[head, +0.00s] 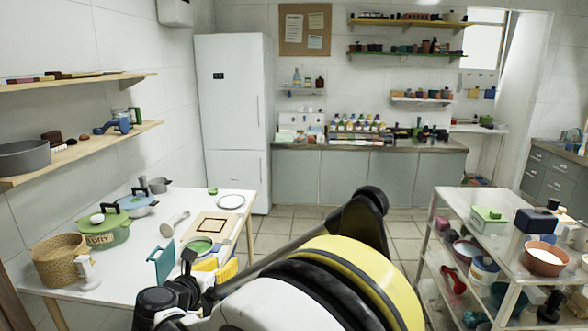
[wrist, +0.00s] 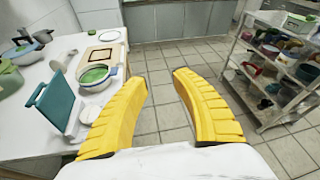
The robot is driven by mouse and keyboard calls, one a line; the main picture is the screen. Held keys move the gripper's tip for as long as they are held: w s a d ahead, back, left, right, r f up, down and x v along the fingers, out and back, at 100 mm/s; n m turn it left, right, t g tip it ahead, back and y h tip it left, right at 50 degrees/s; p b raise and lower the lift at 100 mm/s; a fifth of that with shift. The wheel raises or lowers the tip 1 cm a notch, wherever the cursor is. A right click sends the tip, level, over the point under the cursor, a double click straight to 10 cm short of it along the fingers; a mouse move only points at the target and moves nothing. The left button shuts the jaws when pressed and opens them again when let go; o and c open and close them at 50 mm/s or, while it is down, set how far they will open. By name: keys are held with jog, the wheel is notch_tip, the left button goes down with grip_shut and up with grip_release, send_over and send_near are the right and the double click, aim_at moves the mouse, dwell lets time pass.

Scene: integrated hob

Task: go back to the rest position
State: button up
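My gripper (wrist: 161,105) shows in the wrist view as two yellow ribbed fingers spread wide apart. Nothing is between them but the tiled floor well below. It hangs by the right edge of the white table (wrist: 42,128). In the head view the yellow fingers (head: 215,270) show partly behind my dark arm joint, near the table's right side. My arm stretches across the bottom middle of the head view and hides part of the floor.
The white table (head: 120,262) holds a green pot (head: 103,232), a woven basket (head: 58,262), a teal board (head: 161,263) and a green-filled bowl (head: 200,246). A loaded shelf rack (head: 470,204) stands at the right. Tiled floor (head: 285,230) lies open between them.

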jog(key=s+d+r+m+g, duration=0.25)
jog(key=d+m, duration=0.25)
jog(key=d, duration=0.4)
jog(key=s+d+r+m+g, duration=0.1)
jog(key=s+d+m, duration=0.2)
jog(key=d+m, duration=0.45)
jog(key=s+d+r+m+g, duration=0.2)
jog(key=s+d+m, duration=0.15)
jog(key=d, duration=0.65)
jog(key=s+d+f+m+y, duration=0.1)
jog(key=s+d+m, duration=0.4)
jog(key=s+m, duration=0.4)
jog(key=s+d+f+m+g+y, duration=0.1)
jog(key=s+d+f+m+y, duration=0.1)
jog(key=s+d+m, duration=0.4)
jog(key=s+m, duration=0.4)
jog(key=shift+s+f, duration=0.2)
jog(key=shift+f, duration=0.05)
